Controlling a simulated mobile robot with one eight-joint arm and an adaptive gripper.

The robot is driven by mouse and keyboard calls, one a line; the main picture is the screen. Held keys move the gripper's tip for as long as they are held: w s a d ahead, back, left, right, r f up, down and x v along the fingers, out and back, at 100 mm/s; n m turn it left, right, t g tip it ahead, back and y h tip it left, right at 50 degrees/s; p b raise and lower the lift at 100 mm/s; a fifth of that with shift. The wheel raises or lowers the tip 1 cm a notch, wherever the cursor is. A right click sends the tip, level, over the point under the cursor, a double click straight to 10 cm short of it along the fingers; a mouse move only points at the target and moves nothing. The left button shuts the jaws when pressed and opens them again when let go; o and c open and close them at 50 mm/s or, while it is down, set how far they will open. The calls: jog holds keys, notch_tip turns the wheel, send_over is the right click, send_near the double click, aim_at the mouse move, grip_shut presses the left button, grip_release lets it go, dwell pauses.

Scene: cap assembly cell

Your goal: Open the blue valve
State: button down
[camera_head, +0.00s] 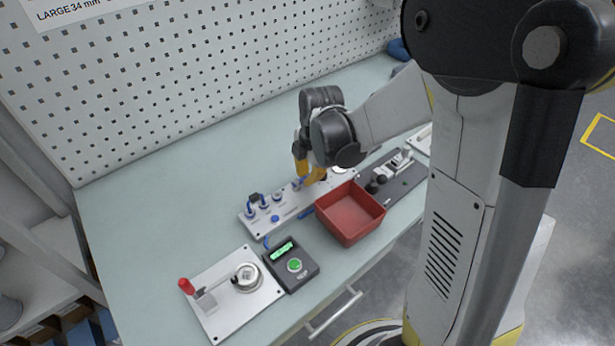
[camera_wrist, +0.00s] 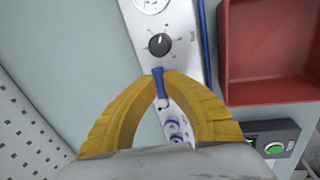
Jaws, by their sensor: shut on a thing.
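The blue valve (camera_wrist: 158,82) shows its narrow blue handle between my fingertips in the wrist view. It sits on a white panel (camera_wrist: 187,58) and the handle points along the panel. My gripper (camera_wrist: 161,88) has both yellow fingers closed on this handle. In the head view my gripper (camera_head: 308,174) reaches down onto the far part of the white panel (camera_head: 290,214), and the blue valve (camera_head: 297,185) is partly hidden by the fingers. The valve's base is mostly hidden.
A black dial knob (camera_wrist: 159,44) is close beyond the fingertips. A red bin (camera_head: 350,213) stands beside the panel. A box with a green button (camera_head: 294,265) and a plate with a red-handled clamp (camera_head: 230,290) are nearer. The table behind the panel is clear.

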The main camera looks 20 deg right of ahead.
jog(key=shift+w+n, duration=0.1)
jog(key=shift+n, duration=0.5)
jog(key=c, duration=1.4)
grip_release()
jog(key=shift+a, duration=0.1)
jog(key=r, duration=0.4)
jog(key=s+r, duration=0.1)
jog(key=r, duration=0.2)
jog(key=s+r, duration=0.1)
jog(key=r, duration=0.3)
jog(key=shift+d+r, duration=0.35)
jog(key=shift+d, duration=0.05)
jog(key=shift+s, duration=0.15)
jog(key=s+a+r+m+t, duration=0.1)
jog(key=s+m, duration=0.3)
jog(key=m, duration=0.3)
jog(key=s+r+m+t, duration=0.1)
jog(key=s+m+t, duration=0.1)
jog(key=s+m, duration=0.3)
jog(key=s+a+r+m+t, duration=0.1)
jog(key=s+m+t, duration=0.1)
jog(key=s+m, duration=0.3)
jog(key=shift+a+m, duration=0.15)
jog(key=shift+m, duration=1.05)
jog(key=shift+a+m, duration=0.15)
jog(key=shift+m, duration=1.05)
